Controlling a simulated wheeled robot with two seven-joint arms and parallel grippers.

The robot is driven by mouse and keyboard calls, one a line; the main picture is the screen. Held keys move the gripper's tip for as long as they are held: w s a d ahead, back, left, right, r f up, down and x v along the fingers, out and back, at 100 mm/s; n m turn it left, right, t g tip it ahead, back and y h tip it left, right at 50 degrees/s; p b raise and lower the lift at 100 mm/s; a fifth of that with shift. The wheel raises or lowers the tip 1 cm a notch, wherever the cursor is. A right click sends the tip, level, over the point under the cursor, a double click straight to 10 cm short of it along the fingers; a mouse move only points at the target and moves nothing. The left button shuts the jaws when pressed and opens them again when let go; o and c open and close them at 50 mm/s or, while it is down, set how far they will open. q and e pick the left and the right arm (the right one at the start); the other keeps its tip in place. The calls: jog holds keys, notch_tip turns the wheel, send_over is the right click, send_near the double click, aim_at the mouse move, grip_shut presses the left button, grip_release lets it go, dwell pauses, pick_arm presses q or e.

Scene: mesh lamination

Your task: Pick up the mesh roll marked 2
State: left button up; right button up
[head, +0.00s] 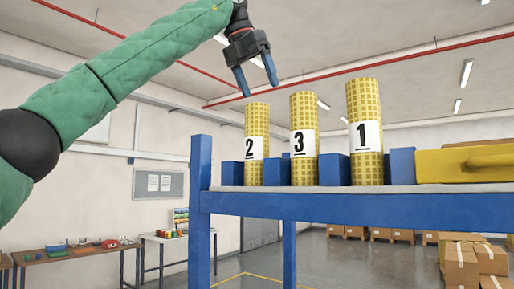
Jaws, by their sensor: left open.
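The mesh roll marked 2 (257,118) stands upright on the blue rack's shelf, leftmost of three yellow mesh rolls. The roll marked 3 (303,112) stands to its right, and the roll marked 1 (363,100) stands further right. My left gripper (259,90) is open and empty, pointing down just above the top of roll 2. Its fingers are apart, and roll 2's top shows just below them. I cannot tell whether it is directly over the roll in depth. My right gripper is not in view.
Blue blocks (333,170) stand between and beside the rolls on the rack shelf (360,207). Cardboard boxes (461,266) and workbenches (75,251) stand further back.

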aim_at(259, 114)
pick_arm(q)
jog(key=shift+s+a+f+y, duration=0.25)
jog(key=shift+s+a+y, duration=0.1)
jog(key=shift+a+y, duration=0.1)
jog(key=shift+a+f+g, duration=0.2)
jog(key=shift+a+g, duration=0.05)
jog(key=shift+g, duration=0.05)
jog(key=shift+p+x, duration=0.5)
jog(key=shift+x, duration=0.65)
jog(key=shift+f, duration=0.2)
jog(key=p+x, duration=0.3)
jog(key=shift+w+f, duration=0.1)
jog(key=shift+f, duration=0.2)
jog(key=shift+w+d+f+p, duration=0.1)
jog(key=shift+f+p, duration=0.05)
jog(key=shift+f, duration=0.2)
jog(key=shift+w+d+f+p, duration=0.1)
jog(key=shift+f+p, duration=0.05)
jog(key=shift+f, duration=0.2)
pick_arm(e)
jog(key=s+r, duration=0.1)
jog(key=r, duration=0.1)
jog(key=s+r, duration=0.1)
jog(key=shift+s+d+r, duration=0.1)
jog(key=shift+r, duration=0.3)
pick_arm(q)
jog(key=shift+s, duration=0.1)
jog(key=c, duration=1.5)
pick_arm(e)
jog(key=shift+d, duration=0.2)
